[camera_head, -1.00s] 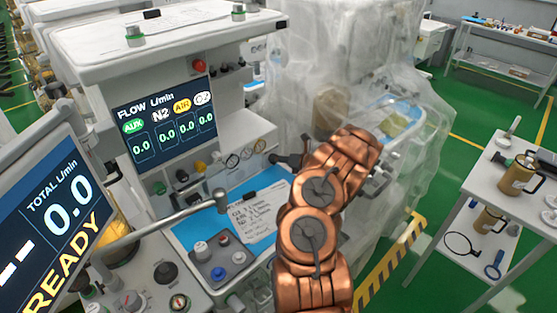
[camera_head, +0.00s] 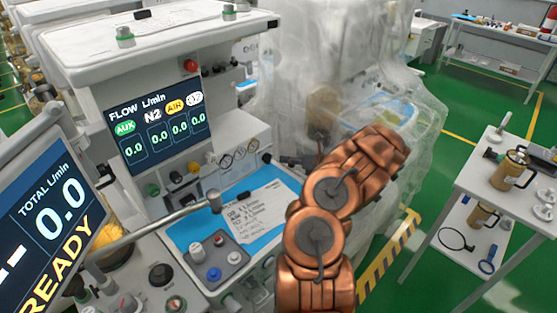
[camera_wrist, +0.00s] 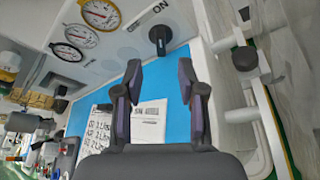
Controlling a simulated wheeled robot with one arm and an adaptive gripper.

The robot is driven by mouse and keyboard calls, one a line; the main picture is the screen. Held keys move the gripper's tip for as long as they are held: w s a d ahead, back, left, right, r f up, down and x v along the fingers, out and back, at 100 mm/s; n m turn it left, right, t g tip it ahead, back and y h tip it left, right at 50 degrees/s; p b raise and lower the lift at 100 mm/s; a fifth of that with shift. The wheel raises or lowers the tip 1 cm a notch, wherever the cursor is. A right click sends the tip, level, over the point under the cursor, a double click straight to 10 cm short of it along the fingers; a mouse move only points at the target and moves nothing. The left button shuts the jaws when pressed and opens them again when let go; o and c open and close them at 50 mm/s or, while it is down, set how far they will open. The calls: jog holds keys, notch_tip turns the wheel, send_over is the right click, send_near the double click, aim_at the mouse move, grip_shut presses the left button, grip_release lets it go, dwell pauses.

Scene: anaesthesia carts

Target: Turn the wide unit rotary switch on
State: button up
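The rotary switch is a black knob on a pale panel with OFF and ON lettering. It shows at the top of the wrist view (camera_wrist: 160,40), and as a small dark knob right of the gauges in the head view (camera_head: 267,158). The knob's bar looks roughly upright in the wrist view; I cannot tell its setting for certain. My gripper (camera_wrist: 161,75) is open and empty. Its two fingers stand apart below the knob in that view, with the knob in line with the gap and not between them. In the head view my arm hides the gripper.
Round gauges (camera_wrist: 82,36) sit left of the switch. A blue work surface (camera_head: 188,232) with a printed sheet (camera_head: 258,212) lies below it. A grey bar and pipe fittings (camera_wrist: 243,58) stand right of the gripper. Plastic-draped equipment (camera_head: 300,90) is behind.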

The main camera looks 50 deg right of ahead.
jog(key=shift+v, duration=2)
